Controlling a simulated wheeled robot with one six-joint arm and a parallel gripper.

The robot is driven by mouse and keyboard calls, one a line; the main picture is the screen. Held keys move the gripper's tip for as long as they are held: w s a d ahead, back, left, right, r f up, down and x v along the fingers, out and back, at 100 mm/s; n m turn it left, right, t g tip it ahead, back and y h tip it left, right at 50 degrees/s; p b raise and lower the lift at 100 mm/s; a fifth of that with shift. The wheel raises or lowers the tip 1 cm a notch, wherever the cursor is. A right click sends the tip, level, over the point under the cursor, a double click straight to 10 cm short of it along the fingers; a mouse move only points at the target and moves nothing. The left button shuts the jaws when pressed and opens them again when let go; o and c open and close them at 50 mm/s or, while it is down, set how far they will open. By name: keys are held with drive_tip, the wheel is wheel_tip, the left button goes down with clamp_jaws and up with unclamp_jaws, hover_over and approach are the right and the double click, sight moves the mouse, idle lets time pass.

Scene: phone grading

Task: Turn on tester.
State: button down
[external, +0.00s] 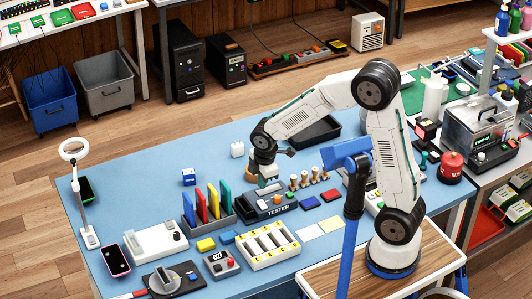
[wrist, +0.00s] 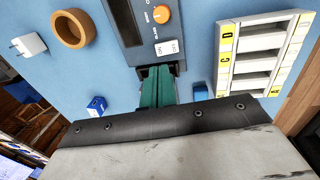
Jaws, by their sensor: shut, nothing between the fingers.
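The tester (external: 262,212) is a dark box on the blue table, with its name on the front edge. In the wrist view the tester (wrist: 131,32) shows a dark panel, an orange knob (wrist: 161,14) and a small white switch (wrist: 167,47). My gripper (external: 264,182) is low over the tester's left part. Its green fingers (wrist: 157,72) are together and empty, near the tester's lower edge in the wrist view, left of and below the white switch. I cannot tell whether the fingertips touch the tester. The fingers may hide part of its edge.
A rack of coloured upright panels (external: 218,218) stands close left of the tester. Wooden pegs (external: 305,180) stand behind it on the right. A white slotted tray (external: 268,247) lies in front; it also shows in the wrist view (wrist: 262,22). A brown ring (wrist: 72,29) lies nearby.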

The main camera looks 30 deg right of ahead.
sight(261, 202)
drive_tip(key=f, duration=0.4)
drive_tip(key=w+f, duration=0.1)
drive_tip(key=f, duration=0.1)
drive_tip(key=shift+f, duration=0.4)
drive_tip(key=shift+w+f+g, duration=0.1)
drive_tip(key=shift+f+g, duration=0.15)
drive_tip(key=shift+g, duration=0.05)
drive_tip(key=shift+s, duration=0.2)
drive_tip(key=shift+s+r, duration=0.1)
drive_tip(key=shift+s, duration=0.6)
drive_tip(key=shift+r, duration=0.15)
wheel_tip(261, 202, up, 14)
drive_tip(key=s, duration=0.2)
